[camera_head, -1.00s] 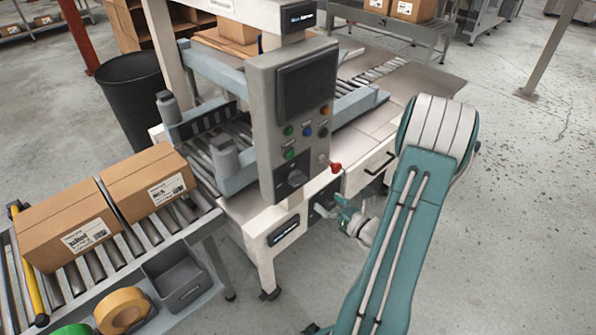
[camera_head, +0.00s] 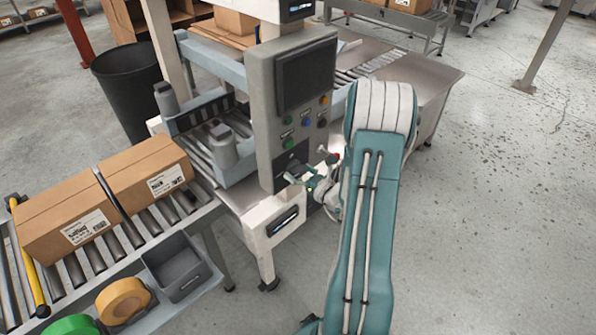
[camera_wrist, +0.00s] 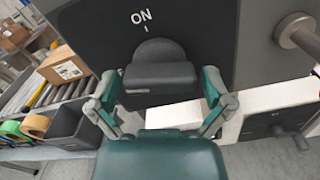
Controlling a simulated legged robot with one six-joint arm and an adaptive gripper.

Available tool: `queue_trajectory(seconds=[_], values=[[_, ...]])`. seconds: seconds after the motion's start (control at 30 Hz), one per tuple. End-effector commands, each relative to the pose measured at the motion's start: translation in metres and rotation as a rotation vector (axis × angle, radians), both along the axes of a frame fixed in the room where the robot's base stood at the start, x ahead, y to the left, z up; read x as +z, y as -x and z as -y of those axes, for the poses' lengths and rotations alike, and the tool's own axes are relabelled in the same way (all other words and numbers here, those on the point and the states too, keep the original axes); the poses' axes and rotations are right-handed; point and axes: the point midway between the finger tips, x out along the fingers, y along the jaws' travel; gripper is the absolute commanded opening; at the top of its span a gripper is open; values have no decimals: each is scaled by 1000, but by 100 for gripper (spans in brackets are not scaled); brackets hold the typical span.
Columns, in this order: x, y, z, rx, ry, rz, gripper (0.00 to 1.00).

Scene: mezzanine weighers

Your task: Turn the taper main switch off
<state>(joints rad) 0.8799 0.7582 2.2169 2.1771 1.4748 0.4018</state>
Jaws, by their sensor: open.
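The main switch (camera_wrist: 160,68) is a black rotary knob on a dark plate, with ON and a tick mark printed above it in the wrist view. In the head view the knob is mostly hidden behind my gripper, low on the grey control panel (camera_head: 262,110) of the taper. My gripper (camera_wrist: 157,95) is open, its two teal fingers standing left and right of the knob. It also shows in the head view (camera_head: 297,175), right at the panel's lower part. Whether the fingers touch the knob I cannot tell.
Green, blue and orange buttons sit above the switch. Two cardboard boxes (camera_head: 70,218) lie on the roller conveyor (camera_head: 152,228) at left, with tape rolls (camera_head: 122,300) and a grey bin (camera_head: 180,268) in front.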

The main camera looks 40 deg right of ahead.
Motion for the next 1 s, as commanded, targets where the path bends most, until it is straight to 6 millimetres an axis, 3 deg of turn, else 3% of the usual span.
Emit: queue_trajectory(seconds=[0.03, 0.07, 0.1, 0.2, 0.43, 0.73, 1.0], values=[[0, 0, 0, 0, 0, 0, 100], [0, 0, 1, 0, 0, 0, 91], [0, 0, 1, 0, 0, 0, 73], [0, 0, 1, 0, 0, 0, 35], [0, 0, 1, 0, 20, 3, 35], [0, 0, 1, -1, 231, 19, 35], [0, 0, 1, -1, 283, 23, 35]])
